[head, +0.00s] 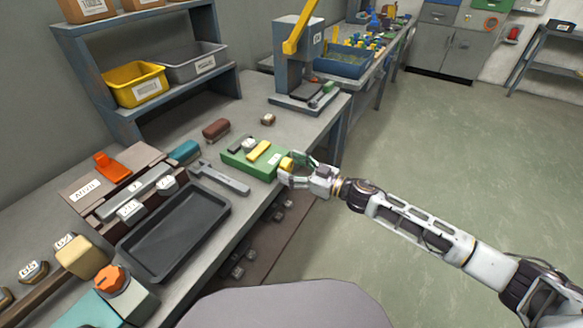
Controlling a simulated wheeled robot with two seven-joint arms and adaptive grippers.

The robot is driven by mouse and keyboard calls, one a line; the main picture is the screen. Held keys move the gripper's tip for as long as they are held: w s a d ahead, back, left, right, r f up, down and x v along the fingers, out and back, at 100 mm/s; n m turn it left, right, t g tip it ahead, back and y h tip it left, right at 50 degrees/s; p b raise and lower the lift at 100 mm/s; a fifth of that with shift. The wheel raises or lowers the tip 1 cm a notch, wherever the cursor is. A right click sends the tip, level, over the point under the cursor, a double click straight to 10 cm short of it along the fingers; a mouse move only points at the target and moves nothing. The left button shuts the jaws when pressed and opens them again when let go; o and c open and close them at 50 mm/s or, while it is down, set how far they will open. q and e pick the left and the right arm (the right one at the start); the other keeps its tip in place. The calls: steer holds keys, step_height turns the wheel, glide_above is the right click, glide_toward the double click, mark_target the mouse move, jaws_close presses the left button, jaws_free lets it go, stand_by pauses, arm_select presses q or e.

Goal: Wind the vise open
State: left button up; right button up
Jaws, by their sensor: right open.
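The vise (236,159) is a low green block on the workbench, near its front edge. A yellow bar and grey pieces sit on its top, with a small white label. A round yellow knob (286,163) shows at the vise's right end. My right gripper (293,170) is open at this knob, one finger on the far side and one on the near side. I cannot tell whether the fingers touch the knob. My left gripper is not in view.
A grey wrench-like tool (221,178) and a dark tray (222,219) lie left of the vise. A press with a yellow lever (294,70) stands behind it. Brown (215,129) and teal (184,151) blocks lie nearby. The floor (430,170) to the right is clear.

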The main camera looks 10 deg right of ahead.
steer(key=shift+a, duration=0.1)
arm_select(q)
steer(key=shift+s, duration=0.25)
arm_select(e)
steer(key=c, duration=1)
steer(key=shift+r+n+p, duration=0.1)
steer(key=shift+n+p, duration=0.3)
steer(key=shift+n, duration=0.1)
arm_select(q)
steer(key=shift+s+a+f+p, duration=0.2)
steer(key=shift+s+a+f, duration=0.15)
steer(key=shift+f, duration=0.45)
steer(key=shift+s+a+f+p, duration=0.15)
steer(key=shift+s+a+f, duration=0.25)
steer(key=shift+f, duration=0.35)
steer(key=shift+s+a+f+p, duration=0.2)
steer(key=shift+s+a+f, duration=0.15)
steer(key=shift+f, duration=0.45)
arm_select(e)
steer(key=shift+n, duration=1)
steer(key=o, duration=1)
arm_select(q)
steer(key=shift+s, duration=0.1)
